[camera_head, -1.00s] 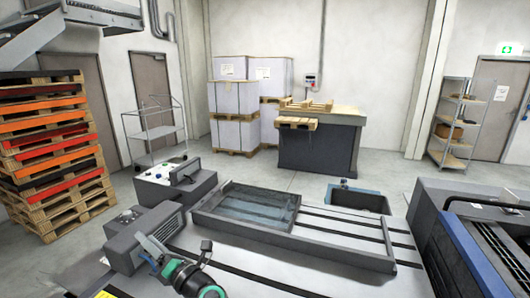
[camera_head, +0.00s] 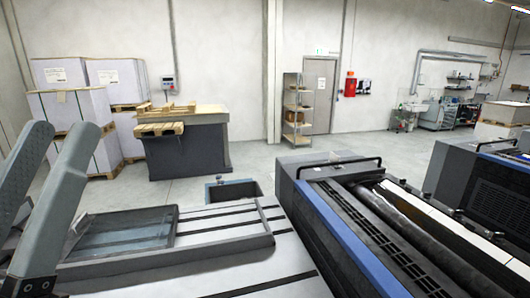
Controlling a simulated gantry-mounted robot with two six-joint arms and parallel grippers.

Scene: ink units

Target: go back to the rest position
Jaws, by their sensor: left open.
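My left gripper (camera_head: 63,130) is in the head view at the left edge, close to the camera. Its two grey fingers point up, stand apart, and nothing shows between them. They stand in front of the left end of the grey machine bed (camera_head: 220,239) and its shallow tray with a glassy panel (camera_head: 125,236). I cannot tell how far the fingers are from the bed. My right gripper is not in view.
A long press unit (camera_head: 345,225) with a blue edge runs along the right. A dark bin (camera_head: 250,190) is behind the bed. Farther back are a workbench (camera_head: 190,150), wrapped stacks on pallets (camera_head: 75,105) and a shelf (camera_head: 297,110). Open floor lies between.

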